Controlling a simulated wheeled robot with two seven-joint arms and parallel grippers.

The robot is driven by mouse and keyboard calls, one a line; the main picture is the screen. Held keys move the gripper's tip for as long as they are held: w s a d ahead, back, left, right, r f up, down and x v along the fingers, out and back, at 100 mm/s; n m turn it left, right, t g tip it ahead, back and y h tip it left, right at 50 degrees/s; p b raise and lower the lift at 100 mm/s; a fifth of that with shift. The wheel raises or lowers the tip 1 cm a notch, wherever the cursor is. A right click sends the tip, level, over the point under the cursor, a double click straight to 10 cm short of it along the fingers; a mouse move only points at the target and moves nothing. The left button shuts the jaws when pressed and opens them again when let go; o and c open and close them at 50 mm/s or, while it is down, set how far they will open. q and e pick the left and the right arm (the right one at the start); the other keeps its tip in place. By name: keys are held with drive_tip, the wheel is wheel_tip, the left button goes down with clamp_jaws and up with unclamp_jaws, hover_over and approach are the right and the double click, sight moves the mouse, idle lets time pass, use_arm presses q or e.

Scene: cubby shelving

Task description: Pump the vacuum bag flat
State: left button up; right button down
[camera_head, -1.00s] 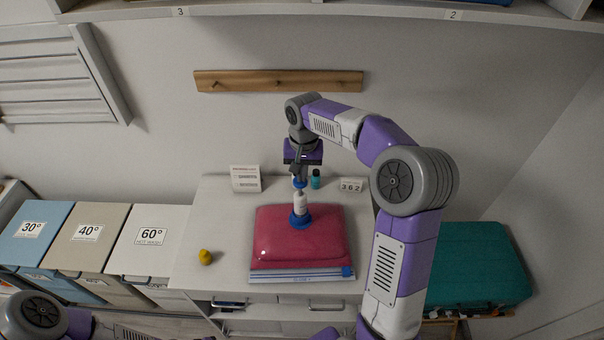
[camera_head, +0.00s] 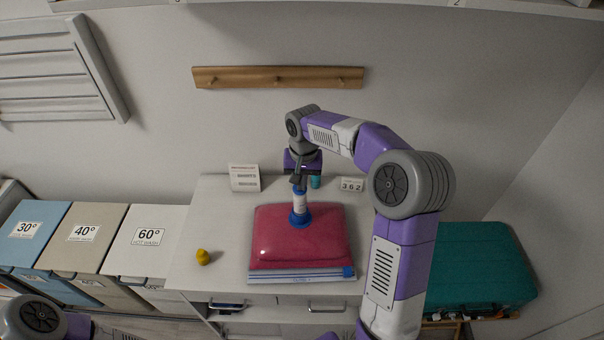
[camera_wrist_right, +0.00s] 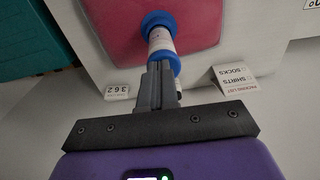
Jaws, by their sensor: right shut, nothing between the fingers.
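The vacuum bag (camera_head: 275,243) is a puffy red-pink bag with a blue-and-white sealing strip along its front edge, lying on the white counter. A pump with a white body (camera_head: 300,206) and blue ends stands upright on top of it. My right gripper (camera_head: 299,187) points down with its fingers closed at the pump's blue top. In the right wrist view the shut fingers (camera_wrist_right: 160,75) meet the pump's blue handle (camera_wrist_right: 170,62), holding nothing between them. The bag still looks rounded. My left arm shows at the lower left, but its gripper is out of view.
A yellow object (camera_head: 203,257) sits left of the bag on the counter (camera_head: 225,215). A list card (camera_head: 244,178), a teal bottle (camera_head: 315,181) and a "362" sign (camera_head: 351,185) stand behind. Labelled bins (camera_head: 150,240) are left; a teal suitcase (camera_head: 480,265) is right.

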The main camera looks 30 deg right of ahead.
drive_tip(key=shift+s+f, duration=0.1)
drive_tip(key=shift+f, duration=0.15)
wheel_tip(320, 180, up, 4)
drive_tip(key=p, duration=0.3)
drive_tip(key=shift+r, duration=0.1)
wheel_tip(320, 180, up, 10)
drive_tip(key=shift+s+r+p, duration=0.15)
drive_tip(key=shift+p, duration=0.3)
drive_tip(key=shift+d, duration=0.1)
idle(1.1)
drive_tip(key=r+p, duration=0.1)
drive_tip(key=w+r+p, duration=0.1)
drive_tip(key=p, duration=0.1)
drive_tip(key=w+r+g+p, duration=0.1)
drive_tip(key=shift+a+r, duration=0.1)
drive_tip(key=shift+a, duration=0.15)
